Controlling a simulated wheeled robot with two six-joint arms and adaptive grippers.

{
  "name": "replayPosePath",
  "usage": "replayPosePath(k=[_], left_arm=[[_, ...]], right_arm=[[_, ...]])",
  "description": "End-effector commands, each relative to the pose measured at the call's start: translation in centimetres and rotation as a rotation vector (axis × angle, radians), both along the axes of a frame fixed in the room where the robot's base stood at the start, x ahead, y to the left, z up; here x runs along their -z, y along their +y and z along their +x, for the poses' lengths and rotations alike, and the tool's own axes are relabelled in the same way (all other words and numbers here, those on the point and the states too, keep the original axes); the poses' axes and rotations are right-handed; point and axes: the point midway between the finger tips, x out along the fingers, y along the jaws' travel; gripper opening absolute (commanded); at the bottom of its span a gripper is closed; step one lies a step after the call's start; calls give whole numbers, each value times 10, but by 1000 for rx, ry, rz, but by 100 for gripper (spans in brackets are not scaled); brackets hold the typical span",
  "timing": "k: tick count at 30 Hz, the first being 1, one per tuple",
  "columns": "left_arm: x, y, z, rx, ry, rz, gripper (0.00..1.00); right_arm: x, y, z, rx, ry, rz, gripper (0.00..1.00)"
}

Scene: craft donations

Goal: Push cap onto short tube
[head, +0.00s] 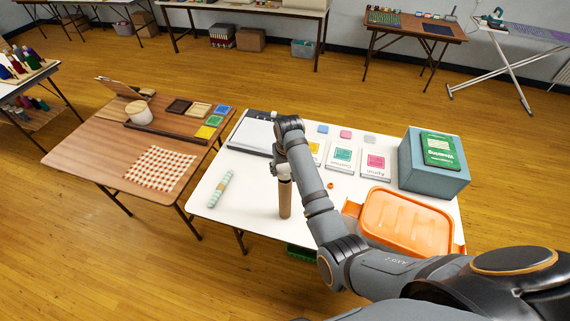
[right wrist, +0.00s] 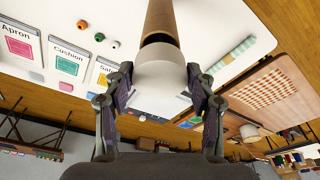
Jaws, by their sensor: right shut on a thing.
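The short tube (head: 285,200) is brown cardboard and stands upright on the white table (head: 255,222). It also shows in the right wrist view (right wrist: 160,18). My right gripper (head: 284,169) is directly above the tube. It is shut on a white cap (right wrist: 160,75), with one finger on each side. The cap is at the tube's upper end. A dark strip of the tube's open mouth shows between the tube and the cap in the right wrist view, so the cap does not fully cover the mouth there. Whether their rims touch, I cannot tell. My left gripper is not in view.
A pale striped roll (head: 222,188) lies left of the tube. An orange tray (head: 405,222), a blue-grey box (head: 432,180) with a green book (head: 441,150), and several pattern cards are to the right. A brown table (head: 110,150) stands at the left.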

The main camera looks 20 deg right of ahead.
Motion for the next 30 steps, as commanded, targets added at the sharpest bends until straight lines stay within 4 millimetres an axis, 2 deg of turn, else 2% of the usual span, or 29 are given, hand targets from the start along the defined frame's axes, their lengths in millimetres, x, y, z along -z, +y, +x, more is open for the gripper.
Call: replayPosePath(k=[2,5,8,12,16,25,30], left_arm=[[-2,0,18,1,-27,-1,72],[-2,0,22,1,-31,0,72],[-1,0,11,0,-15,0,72],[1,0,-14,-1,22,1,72],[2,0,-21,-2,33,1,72],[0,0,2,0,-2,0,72],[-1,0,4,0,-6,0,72]], right_arm=[[4,0,0,0,0,0,43],[6,0,0,0,0,0,43],[6,0,0,0,-1,0,43],[6,0,0,0,-1,0,43],[7,0,0,0,-1,0,43],[12,-1,1,0,-1,0,43],[12,-1,2,0,-1,0,43]])
